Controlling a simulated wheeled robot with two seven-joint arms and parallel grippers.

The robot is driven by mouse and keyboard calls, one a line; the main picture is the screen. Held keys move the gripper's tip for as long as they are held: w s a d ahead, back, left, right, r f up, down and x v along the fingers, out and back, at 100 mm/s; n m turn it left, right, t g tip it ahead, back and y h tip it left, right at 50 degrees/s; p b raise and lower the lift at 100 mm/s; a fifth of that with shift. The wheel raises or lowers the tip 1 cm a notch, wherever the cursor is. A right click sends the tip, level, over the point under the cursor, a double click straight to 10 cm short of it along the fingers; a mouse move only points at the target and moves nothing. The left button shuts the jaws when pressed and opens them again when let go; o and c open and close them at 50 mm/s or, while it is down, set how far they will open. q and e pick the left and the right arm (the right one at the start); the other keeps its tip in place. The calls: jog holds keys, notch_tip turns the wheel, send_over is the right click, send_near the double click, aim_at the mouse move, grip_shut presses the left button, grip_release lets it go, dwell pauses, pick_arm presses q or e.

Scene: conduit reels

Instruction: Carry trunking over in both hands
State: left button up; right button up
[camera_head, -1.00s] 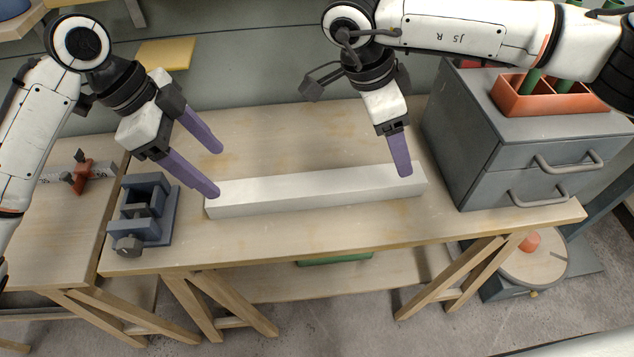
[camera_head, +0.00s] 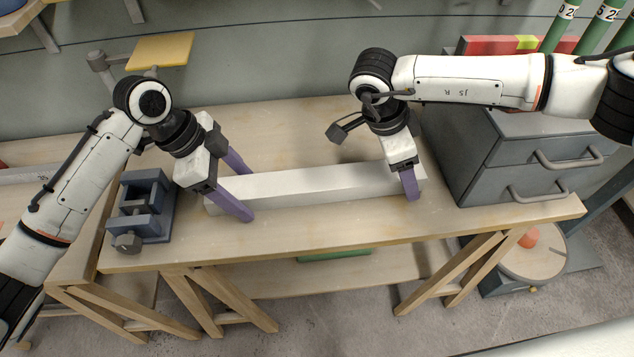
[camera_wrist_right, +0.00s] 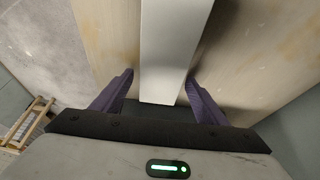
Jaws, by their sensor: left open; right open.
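The trunking (camera_head: 315,188), a long pale grey-white bar, lies flat along the wooden workbench. My left gripper (camera_head: 242,190) is open at its left end, with one purple finger on the near side and the other on the far side. My right gripper (camera_head: 410,188) is at its right end; one finger shows in front of the bar and the far one is hidden. In the right wrist view the trunking (camera_wrist_right: 172,50) runs between the two open fingers (camera_wrist_right: 160,92), with a gap on each side.
A blue-grey vise (camera_head: 143,212) stands on the bench (camera_head: 300,232) just left of the trunking. A grey drawer cabinet (camera_head: 520,160) stands close to its right end. A yellow plate (camera_head: 160,50) is behind. The bench front is clear.

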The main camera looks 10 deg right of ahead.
pick_arm(q)
jog(key=shift+c, duration=0.4)
pick_arm(e)
jog(key=shift+c, duration=0.4)
pick_arm(q)
jog(key=c, duration=1.4)
pick_arm(e)
jog(key=c, duration=1.4)
pick_arm(q)
jog(key=shift+r, duration=0.1)
pick_arm(e)
jog(key=shift+r, duration=0.1)
